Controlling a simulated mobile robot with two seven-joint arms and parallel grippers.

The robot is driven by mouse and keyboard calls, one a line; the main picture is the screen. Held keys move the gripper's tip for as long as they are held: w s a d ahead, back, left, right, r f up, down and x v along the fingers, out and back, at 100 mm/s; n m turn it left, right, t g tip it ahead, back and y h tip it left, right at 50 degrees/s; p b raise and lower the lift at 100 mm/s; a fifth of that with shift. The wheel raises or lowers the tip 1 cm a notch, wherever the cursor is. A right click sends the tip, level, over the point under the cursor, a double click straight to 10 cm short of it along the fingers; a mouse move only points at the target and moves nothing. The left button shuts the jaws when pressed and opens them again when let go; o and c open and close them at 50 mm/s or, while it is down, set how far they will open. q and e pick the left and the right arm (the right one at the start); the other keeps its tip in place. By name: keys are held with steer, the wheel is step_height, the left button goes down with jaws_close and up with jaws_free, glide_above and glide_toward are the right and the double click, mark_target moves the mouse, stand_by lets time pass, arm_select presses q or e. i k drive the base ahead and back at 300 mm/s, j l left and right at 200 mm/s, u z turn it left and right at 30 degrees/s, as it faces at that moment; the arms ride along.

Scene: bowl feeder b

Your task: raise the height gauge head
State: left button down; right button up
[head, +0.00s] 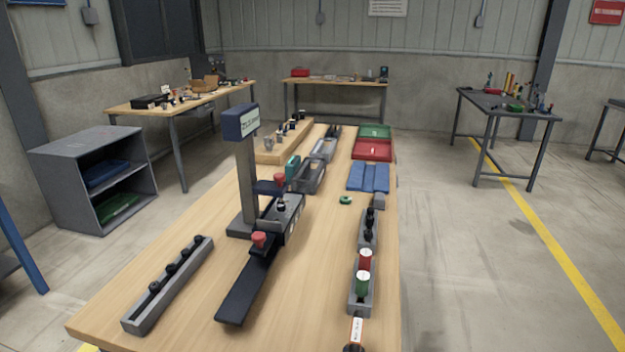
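The height gauge stands on the wooden table left of centre. Its grey column (246,180) is upright, with a dark blue box (240,122) carrying a white label at the top. A dark sliding head (267,187) juts to the right from the column at about mid-height or lower, with a red knob (279,179) by it. The foot (240,229) rests on the table. A long black rail (247,288) runs toward me from beside the foot, with another red knob (259,239) at its far part. Neither of my grippers is in view.
A grey rack (146,313) with black knobs lies front left. Another grey holder (353,303) with a red and a green cylinder stands right. Blue pads (368,178), a red tray (373,149) and a green tray (375,131) lie farther back. Bare tabletop shows between rail and right holder.

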mark_target(276, 188)
steer(key=i+l+u, duration=0.15)
steer(key=l+u, duration=0.25)
steer(key=i+l+u, duration=0.1)
steer(key=l+u, duration=0.25)
steer(key=l, duration=0.2)
steer(key=l+u, duration=0.4)
steer(key=l, duration=0.15)
